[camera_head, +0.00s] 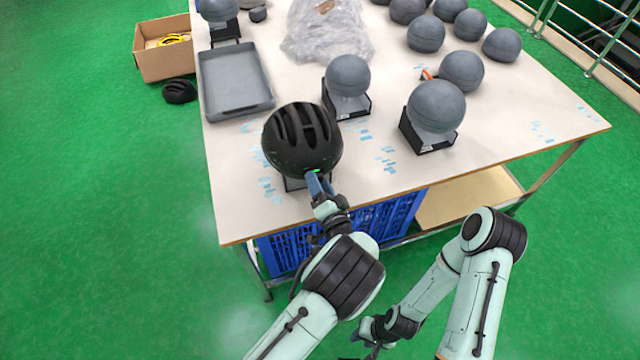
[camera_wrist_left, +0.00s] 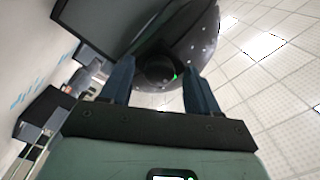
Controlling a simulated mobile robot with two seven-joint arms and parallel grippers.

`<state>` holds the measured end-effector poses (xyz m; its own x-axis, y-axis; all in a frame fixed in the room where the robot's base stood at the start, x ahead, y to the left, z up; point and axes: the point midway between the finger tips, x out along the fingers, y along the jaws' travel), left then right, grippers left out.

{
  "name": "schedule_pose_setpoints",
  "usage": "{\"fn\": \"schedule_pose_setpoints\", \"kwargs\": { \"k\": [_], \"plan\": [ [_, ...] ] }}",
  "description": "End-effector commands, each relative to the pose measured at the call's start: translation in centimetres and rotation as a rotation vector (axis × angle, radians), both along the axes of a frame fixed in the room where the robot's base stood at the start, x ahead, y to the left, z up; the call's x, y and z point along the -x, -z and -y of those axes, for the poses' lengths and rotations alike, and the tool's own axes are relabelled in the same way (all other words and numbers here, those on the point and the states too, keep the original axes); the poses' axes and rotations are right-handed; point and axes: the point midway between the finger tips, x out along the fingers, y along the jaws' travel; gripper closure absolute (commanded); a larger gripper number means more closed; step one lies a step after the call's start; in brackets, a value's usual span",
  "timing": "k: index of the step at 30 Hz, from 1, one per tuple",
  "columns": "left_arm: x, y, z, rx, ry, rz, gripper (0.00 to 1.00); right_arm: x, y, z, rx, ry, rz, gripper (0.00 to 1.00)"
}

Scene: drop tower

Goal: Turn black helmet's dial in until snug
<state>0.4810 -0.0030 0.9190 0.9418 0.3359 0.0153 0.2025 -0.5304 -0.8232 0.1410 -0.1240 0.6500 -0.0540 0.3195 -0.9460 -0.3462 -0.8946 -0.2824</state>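The black helmet (camera_head: 302,140) sits on a stand near the front left of the table. My left gripper (camera_head: 316,184) is at the helmet's near lower edge, where a small green mark shows. The fingers are apart, with a gap showing on each side of the dial. My right gripper (camera_head: 371,334) is low in front of the table; its fingers are unclear.
Grey head forms on black stands (camera_head: 435,106) (camera_head: 347,76) stand right of the helmet. A grey tray (camera_head: 236,112) lies behind it. More grey balls and a clear plastic bag (camera_head: 327,30) are farther back. A blue crate (camera_head: 400,212) is under the table.

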Motion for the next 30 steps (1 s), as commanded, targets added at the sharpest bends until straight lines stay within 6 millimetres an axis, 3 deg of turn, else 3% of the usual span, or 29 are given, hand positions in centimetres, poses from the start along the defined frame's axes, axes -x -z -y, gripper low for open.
{"fn": "schedule_pose_setpoints", "kwargs": {
  "k": [10, 24, 30],
  "plan": [
    [1.1, 0.1, 0.5, 0.002, 0.003, -0.001, 0.39, 0.4, 0.5, 0.0, 0.000, 0.000, -0.004, 0.63],
    [10.3, 0.3, 3.7, 0.001, 0.004, -0.002, 0.39, 2.2, 3.1, 0.0, 0.000, 0.000, -0.026, 0.63],
    [12.3, 0.3, 4.4, 0.001, 0.002, -0.001, 0.39, 2.4, 3.5, 0.0, 0.000, 0.000, -0.028, 0.63]
  ]
}}
